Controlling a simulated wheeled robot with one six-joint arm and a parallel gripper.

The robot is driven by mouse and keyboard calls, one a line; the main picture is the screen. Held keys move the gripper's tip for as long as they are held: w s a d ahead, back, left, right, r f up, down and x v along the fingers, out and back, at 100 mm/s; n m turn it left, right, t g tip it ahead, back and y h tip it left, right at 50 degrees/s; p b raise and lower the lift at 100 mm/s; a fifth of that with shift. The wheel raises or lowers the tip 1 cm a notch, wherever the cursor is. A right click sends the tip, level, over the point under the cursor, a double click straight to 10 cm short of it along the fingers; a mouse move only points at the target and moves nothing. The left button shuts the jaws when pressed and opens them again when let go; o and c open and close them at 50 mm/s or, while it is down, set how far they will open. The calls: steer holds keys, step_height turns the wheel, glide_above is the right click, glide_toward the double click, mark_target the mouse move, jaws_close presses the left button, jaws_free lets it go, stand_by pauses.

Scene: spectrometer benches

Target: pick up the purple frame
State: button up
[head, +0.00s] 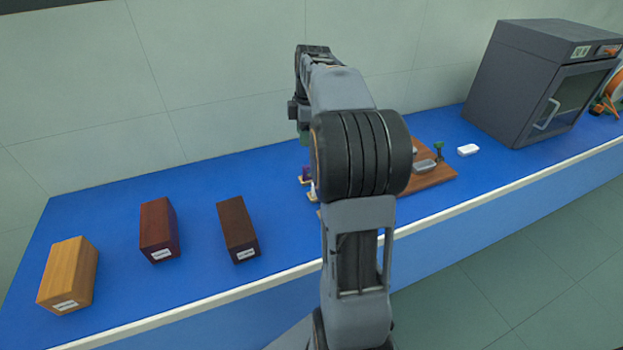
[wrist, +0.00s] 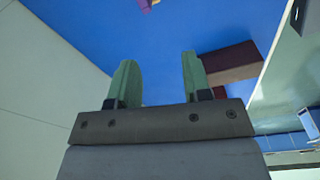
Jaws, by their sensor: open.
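The purple frame (head: 305,172) shows only as a small purple patch on the blue bench, left of my arm's big joint, which hides most of what is around it. In the wrist view a purple piece (wrist: 145,4) is cut off by the top edge, and I take it for the frame. My gripper (wrist: 157,72) has its two green fingers spread apart with nothing between them. The purple piece lies beyond the fingertips, apart from them. In the head view my gripper (head: 303,138) hangs above the bench, partly hidden by my arm.
Three labelled wooden blocks stand at the left: light (head: 68,275), reddish (head: 158,230) and dark brown (head: 237,230). A brown board (head: 435,175) with small items lies right of my arm. A white piece (head: 467,150) and a grey oven (head: 540,85) are farther right. A wall backs the bench.

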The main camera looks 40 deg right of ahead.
steer(key=d+f, duration=0.1)
steer(key=f, duration=0.2)
steer(key=d+f+n+b, duration=0.1)
steer(key=f, duration=0.2)
steer(key=w+d+f+n, duration=0.1)
steer(key=d+f, duration=0.1)
steer(key=f, duration=0.1)
steer(key=shift+w+f+b, duration=0.1)
steer(key=shift+f+b, duration=0.05)
steer(key=shift+b, duration=0.25)
steer(key=shift+w+a+f, duration=0.1)
steer(key=shift+a+f, duration=0.1)
steer(key=shift+f, duration=0.85)
steer(key=shift+a+f, duration=0.15)
steer(key=shift+f, duration=0.85)
steer(key=shift+w+a+f, duration=0.1)
steer(key=shift+a+f, duration=0.1)
steer(key=shift+f, duration=0.85)
steer(key=shift+s, duration=0.1)
steer(key=shift+c, duration=0.4)
jaws_close()
